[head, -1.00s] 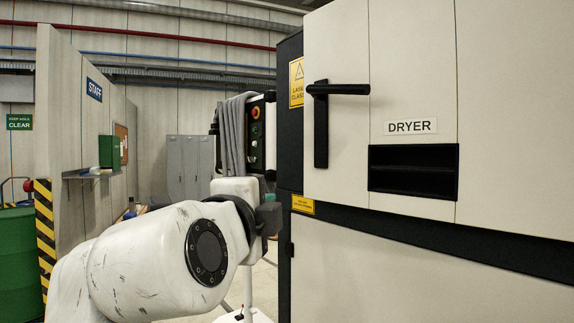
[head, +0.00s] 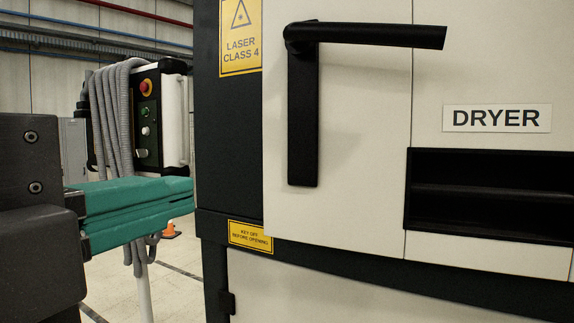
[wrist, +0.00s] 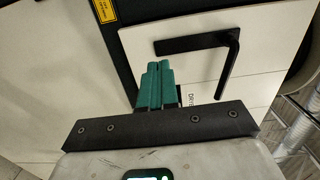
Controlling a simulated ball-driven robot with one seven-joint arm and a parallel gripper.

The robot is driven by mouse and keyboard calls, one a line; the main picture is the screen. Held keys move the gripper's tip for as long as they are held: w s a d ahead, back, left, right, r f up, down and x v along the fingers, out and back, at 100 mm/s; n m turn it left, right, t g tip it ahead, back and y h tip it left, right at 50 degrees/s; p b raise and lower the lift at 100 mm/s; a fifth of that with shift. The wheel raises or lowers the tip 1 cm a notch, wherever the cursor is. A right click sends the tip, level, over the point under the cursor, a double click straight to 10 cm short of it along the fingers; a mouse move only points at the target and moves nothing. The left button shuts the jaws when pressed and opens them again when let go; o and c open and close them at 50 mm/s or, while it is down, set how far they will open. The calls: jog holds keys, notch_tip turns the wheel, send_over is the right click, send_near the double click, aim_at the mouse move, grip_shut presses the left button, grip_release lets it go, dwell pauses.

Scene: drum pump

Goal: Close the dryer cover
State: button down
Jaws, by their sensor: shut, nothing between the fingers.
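The cream dryer cover (head: 355,120) fills the right of the head view, with a DRYER label (head: 497,118) and a dark slot (head: 490,195). Its black handle (head: 302,110) has an upright plate and a lever reaching right. Whether the cover is fully flush with its dark frame (head: 230,140) I cannot tell. My gripper (head: 188,198) has teal fingers, shut together and empty, at the left of the handle, with no clear contact. In the wrist view, my gripper (wrist: 158,70) points toward the cream panel (wrist: 270,50), below and left of the handle (wrist: 205,42).
A control box (head: 148,115) with a red button and grey hoses (head: 115,120) hangs behind my gripper. A yellow laser sign (head: 240,38) and a key sign (head: 250,237) mark the dark frame. An orange cone (head: 170,230) stands on the floor behind.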

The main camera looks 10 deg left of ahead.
aim_at(278, 169)
jog(key=p+x, duration=0.3)
jog(key=x, duration=1.1)
